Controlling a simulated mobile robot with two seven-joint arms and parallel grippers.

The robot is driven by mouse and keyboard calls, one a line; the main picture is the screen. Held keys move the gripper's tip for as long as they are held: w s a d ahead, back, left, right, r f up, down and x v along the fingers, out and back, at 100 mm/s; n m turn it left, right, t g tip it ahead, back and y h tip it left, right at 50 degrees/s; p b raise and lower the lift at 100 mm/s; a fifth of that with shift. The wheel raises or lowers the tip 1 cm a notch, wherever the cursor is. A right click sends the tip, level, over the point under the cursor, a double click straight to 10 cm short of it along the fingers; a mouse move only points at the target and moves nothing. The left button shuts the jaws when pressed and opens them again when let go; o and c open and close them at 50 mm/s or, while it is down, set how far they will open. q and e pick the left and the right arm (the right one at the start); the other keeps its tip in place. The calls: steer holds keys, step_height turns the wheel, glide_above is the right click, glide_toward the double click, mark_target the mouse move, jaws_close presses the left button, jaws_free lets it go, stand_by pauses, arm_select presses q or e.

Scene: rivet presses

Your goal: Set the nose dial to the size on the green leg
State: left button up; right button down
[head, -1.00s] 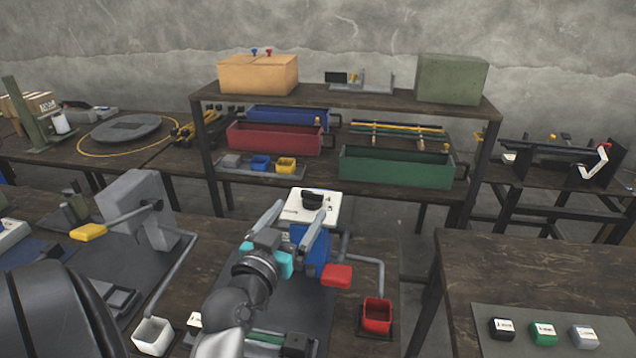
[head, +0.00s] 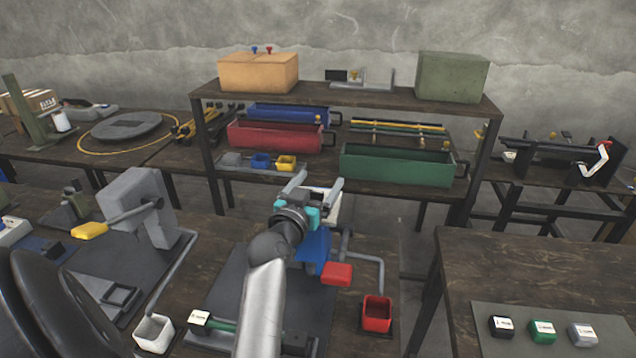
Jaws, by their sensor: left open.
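The blue press (head: 314,250) stands on the front bench, with a red pad (head: 337,274) at its side. A white dial plate (head: 333,208) tops it, now mostly behind my left gripper (head: 318,179). The plate's black knob and marks are hidden. My left gripper is open, its two fingers spread at the dial; I cannot tell whether they touch it. A green bar (head: 222,326) with a white-labelled end (head: 200,319) lies low on the bench, partly behind my arm. The label is too small to read. My right gripper is not in view.
A grey press (head: 138,205) with a yellow-ended lever (head: 90,230) stands to the left. A red cup (head: 377,313) and a white cup (head: 153,333) sit in front. Labelled black, green (head: 542,332) and grey blocks lie on the right table. A shelf with bins stands behind.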

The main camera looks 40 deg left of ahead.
arm_select(q)
steer(key=shift+c, duration=0.2)
steer(key=c, duration=1.3)
steer(key=shift+c, duration=0.2)
